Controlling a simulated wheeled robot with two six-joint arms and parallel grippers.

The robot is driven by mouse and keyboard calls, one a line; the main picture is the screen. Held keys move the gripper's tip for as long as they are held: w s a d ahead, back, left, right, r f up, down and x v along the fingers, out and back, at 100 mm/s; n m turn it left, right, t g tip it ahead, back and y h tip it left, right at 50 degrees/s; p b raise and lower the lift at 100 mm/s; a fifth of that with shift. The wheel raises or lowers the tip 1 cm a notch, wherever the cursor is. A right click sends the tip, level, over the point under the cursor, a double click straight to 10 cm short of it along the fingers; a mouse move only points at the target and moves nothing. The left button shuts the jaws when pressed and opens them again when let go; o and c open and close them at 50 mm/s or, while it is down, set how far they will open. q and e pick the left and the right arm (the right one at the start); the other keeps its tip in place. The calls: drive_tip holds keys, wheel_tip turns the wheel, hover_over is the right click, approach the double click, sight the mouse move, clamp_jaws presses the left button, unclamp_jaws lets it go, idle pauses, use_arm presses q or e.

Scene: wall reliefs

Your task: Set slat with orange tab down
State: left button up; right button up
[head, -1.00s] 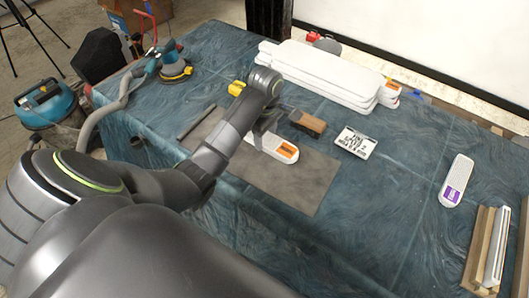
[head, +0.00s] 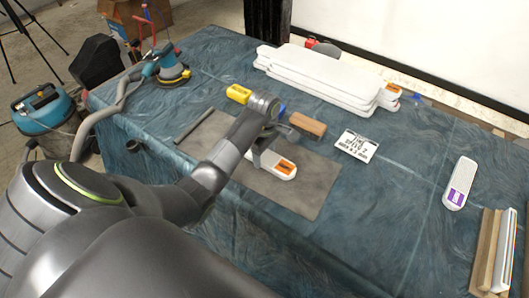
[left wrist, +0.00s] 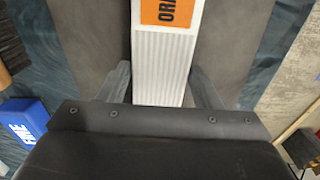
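The white slat with an orange tab (head: 278,172) is over the grey mat (head: 310,190) in the head view, flat and close to the mat's surface. I cannot tell whether it touches the mat. In the left wrist view its ribbed white face (left wrist: 162,60) and orange tab (left wrist: 170,11) run up between my fingers. My left gripper (head: 258,155) has its fingers close along both sides of the slat, shut on it; it also shows in the left wrist view (left wrist: 160,82). The slat's near end is partly hidden by the gripper. My right gripper is in neither view.
A wooden block (head: 307,125), a yellow block (head: 238,93) and a lettered white card (head: 357,146) lie beyond the mat. A stack of white slats (head: 325,78) is at the back. A purple-tabbed slat (head: 461,178) and a wooden rack (head: 484,250) are right.

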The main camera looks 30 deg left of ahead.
sight(265, 155)
use_arm(q)
drive_tip(key=shift+o, duration=1.4)
drive_tip(key=shift+r, duration=0.1)
drive_tip(key=shift+r, duration=0.2)
wheel_tip(265, 155, up, 6)
drive_tip(key=shift+w+f+p, duration=0.1)
drive_tip(key=shift+f+p, duration=0.1)
drive_tip(key=shift+p, duration=0.55)
wheel_tip(265, 155, up, 6)
drive_tip(key=p, duration=0.6)
drive_tip(key=shift+p, duration=0.3)
